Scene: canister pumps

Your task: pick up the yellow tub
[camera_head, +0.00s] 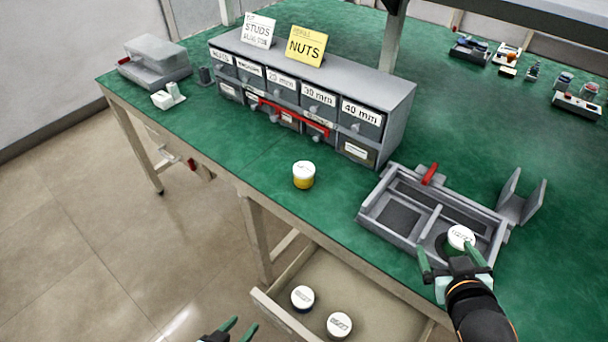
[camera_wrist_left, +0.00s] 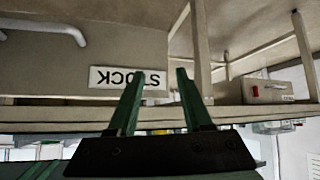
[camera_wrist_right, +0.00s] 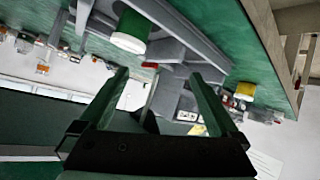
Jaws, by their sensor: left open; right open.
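The yellow tub (camera_head: 303,183) has a white lid and stands upright on the green bench, between the drawer cabinet and the grey tray. It also shows in the right wrist view (camera_wrist_right: 244,92), well beyond the right gripper. My right gripper (camera_head: 446,252) is open and empty at the front of the grey tray, near a white-lidded tub (camera_head: 461,237) standing in it. In the right wrist view this tub has a green body (camera_wrist_right: 131,30). My left gripper (camera_head: 243,324) is open and empty, low in front of the bench. Its wrist view shows an upside-down STOCK label (camera_wrist_left: 128,78) beyond its fingers (camera_wrist_left: 158,95).
The grey tray (camera_head: 377,232) has a red part on its back edge. The drawer cabinet (camera_head: 395,90) stands behind the yellow tub. An open drawer (camera_head: 390,322) below the bench holds two white-lidded tubs (camera_head: 303,298). Bench space left of the yellow tub is clear.

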